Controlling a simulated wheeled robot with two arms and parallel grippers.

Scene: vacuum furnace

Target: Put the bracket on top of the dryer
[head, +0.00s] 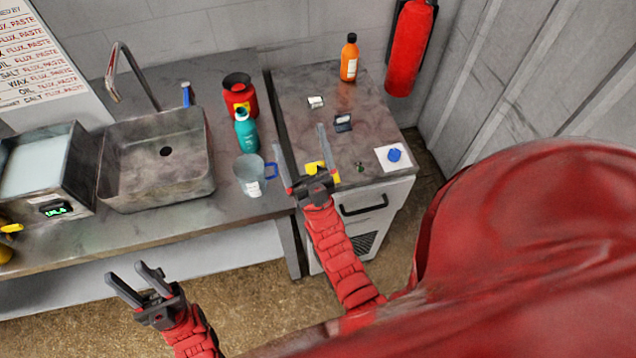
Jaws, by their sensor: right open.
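The cabinet with a dark handle and a vent, which looks like the dryer (375,188), stands right of the sink counter. A yellow piece (316,168) shows at its front left edge, partly hidden by my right gripper; I cannot tell if it is the bracket. Small dark and pale pieces also lie on the cabinet top, one dark piece (343,122) near its middle. My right gripper (300,139) is open, with its fingers over the cabinet's left edge. My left gripper (126,272) is open and empty, low in front of the counter.
A clear jug (250,178), teal bottle (246,132) and red container (239,96) stand near the counter's right end, close to my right gripper. A sink (155,160) and a box with a green display (45,175) are left. An orange bottle (349,62) stands at the cabinet's back.

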